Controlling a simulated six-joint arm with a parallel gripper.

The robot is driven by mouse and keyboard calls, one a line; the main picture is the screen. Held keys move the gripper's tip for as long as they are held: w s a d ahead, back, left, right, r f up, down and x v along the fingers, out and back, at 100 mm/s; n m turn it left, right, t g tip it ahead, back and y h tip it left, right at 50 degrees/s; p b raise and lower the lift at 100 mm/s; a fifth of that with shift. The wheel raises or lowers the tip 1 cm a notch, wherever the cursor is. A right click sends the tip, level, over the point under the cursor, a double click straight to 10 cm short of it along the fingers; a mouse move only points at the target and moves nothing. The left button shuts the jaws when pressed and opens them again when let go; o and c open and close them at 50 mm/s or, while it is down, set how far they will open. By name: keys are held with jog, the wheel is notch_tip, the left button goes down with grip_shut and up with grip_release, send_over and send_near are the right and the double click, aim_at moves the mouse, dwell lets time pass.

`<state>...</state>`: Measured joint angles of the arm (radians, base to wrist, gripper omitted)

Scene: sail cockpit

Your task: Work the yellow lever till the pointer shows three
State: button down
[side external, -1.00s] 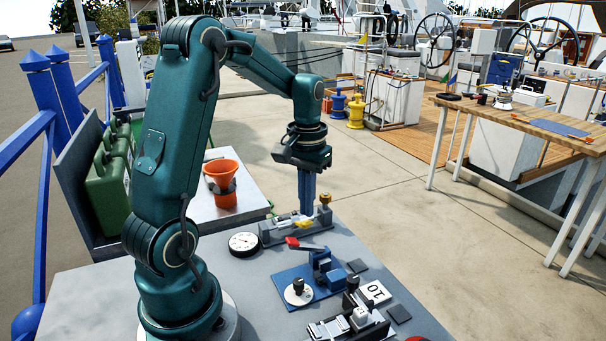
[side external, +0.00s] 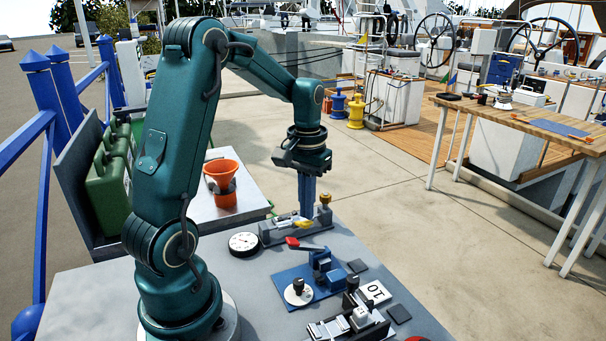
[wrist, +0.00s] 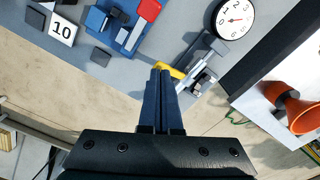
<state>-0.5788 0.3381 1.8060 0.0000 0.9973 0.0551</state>
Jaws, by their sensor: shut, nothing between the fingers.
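The yellow lever (side external: 304,223) sits on a grey mechanism block on the bench; in the wrist view it shows as a yellow piece (wrist: 176,72) beside the fingertips. My gripper (side external: 306,213) is shut and empty, pointing down at the lever. In the wrist view its fingers (wrist: 161,74) are together with their tips close against the lever; I cannot tell if they touch. The round white dial (side external: 243,243) lies left of the block. In the wrist view the dial (wrist: 235,18) shows numerals around its edge, but the pointer's exact reading is too small to tell.
A blue fixture with a red-tipped handle (side external: 292,242) stands just in front of the lever block. A white card marked 10 (side external: 375,292) lies further right. An orange bucket (side external: 222,184) stands on a separate surface behind the dial.

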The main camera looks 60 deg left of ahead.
jog(key=shift+f, duration=1.95)
jog(key=shift+r, duration=3.35)
jog(key=shift+f, duration=0.2)
jog(key=s+d+r+m+t, duration=0.2)
jog(key=s+d+m, duration=0.1)
jog(key=d, duration=0.4)
jog(key=s+d+r+m+t, duration=0.3)
jog(key=s+d, duration=0.3)
jog(key=d, duration=0.2)
jog(key=shift+d+t, duration=0.3)
